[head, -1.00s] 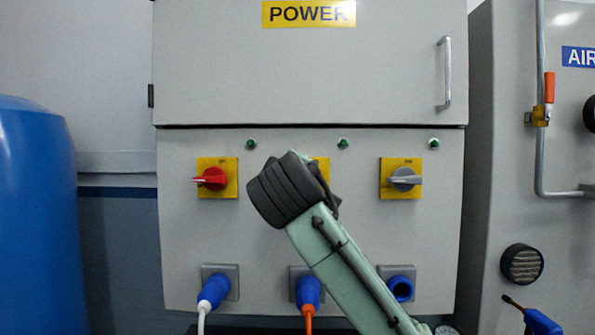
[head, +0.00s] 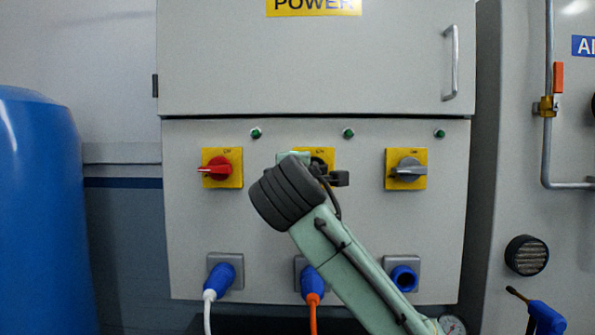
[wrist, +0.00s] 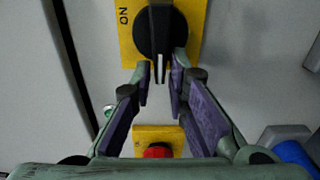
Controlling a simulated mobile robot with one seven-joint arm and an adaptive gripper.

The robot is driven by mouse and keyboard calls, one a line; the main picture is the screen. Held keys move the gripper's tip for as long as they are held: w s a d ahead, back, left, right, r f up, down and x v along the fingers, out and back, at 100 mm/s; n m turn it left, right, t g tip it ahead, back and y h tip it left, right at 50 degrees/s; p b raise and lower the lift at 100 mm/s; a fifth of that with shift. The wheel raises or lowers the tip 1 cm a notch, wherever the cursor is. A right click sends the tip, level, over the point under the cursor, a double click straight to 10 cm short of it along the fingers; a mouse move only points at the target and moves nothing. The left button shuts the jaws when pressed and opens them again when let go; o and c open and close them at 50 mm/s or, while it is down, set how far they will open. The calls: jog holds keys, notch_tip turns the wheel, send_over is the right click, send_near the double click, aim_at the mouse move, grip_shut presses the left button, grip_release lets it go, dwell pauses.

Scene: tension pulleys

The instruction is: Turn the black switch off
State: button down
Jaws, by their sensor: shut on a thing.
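The black switch (wrist: 157,34) sits on a yellow plate marked ON in the wrist view. Its handle has a white line, pointing down in that view towards the red switch (wrist: 158,151). My gripper (wrist: 162,72) has a finger on each side of the handle's end and is shut on it. In the head view my arm hides most of the black switch; part of its yellow plate (head: 327,154) shows behind my gripper (head: 335,178).
The red switch (head: 217,168) is to the left and a grey switch (head: 408,169) to the right on the grey panel. Green lamps are above; blue plugs (head: 220,280) and an empty socket (head: 404,278) are below. A blue drum (head: 45,210) stands at left.

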dwell(0.3)
jog(key=c, duration=1.6)
grip_release()
jog(key=shift+o, duration=0.2)
jog(key=s, duration=1.2)
